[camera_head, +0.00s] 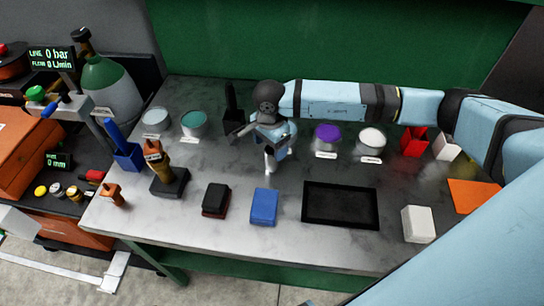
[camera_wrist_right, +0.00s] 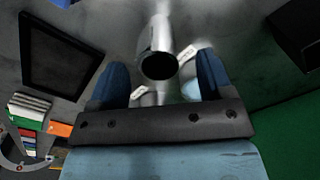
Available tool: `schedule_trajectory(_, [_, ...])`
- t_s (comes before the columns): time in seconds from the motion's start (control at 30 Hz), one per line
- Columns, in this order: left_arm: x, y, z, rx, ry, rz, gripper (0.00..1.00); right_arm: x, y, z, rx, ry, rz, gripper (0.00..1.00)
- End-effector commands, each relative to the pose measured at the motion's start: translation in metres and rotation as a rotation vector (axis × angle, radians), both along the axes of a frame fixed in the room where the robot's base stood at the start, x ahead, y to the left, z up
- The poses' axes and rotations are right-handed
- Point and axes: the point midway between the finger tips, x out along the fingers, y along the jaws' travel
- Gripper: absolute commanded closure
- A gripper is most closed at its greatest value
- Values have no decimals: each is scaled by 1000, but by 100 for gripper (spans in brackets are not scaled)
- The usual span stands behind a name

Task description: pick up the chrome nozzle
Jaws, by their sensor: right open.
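The chrome nozzle (camera_wrist_right: 155,38) is a shiny, hollow cylinder with a dark round opening facing the camera in the right wrist view. In the head view the nozzle (camera_head: 270,161) stands on the grey metal bench, partly hidden under my right gripper (camera_head: 268,145). My right gripper's two blue-padded fingers also show in the wrist view (camera_wrist_right: 160,78). They are open, one on each side of the nozzle's line, with gaps on both sides. I cannot tell how far the fingertips reach down beside it. My left gripper is not in view.
A black tray (camera_head: 341,223), a blue block (camera_head: 264,207) and a black-and-red block (camera_head: 216,199) lie in front. Teal (camera_head: 193,124) and purple (camera_head: 327,134) round containers stand behind. A tool stand (camera_head: 168,182) is on the left. Bare bench surrounds the nozzle.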

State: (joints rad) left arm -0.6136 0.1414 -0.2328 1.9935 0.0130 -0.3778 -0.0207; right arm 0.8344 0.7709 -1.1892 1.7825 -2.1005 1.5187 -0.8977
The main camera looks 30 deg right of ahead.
Motion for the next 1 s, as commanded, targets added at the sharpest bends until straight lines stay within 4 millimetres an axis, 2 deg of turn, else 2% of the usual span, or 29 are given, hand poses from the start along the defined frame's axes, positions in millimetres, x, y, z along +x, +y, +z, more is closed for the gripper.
schedule_trajectory(0.17, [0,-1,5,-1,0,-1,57,0,-1,-11,1,1,-1,27])
schedule_trajectory(0.33, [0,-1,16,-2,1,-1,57,-3,-5,-35,0,3,-2,27])
schedule_trajectory(0.5, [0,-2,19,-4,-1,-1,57,-1,-5,-55,2,0,0,27])
schedule_trajectory(0.77, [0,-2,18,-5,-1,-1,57,-1,-5,-58,1,-1,0,27])
schedule_trajectory(1.0, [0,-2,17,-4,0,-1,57,-1,-5,-57,1,-1,0,80])
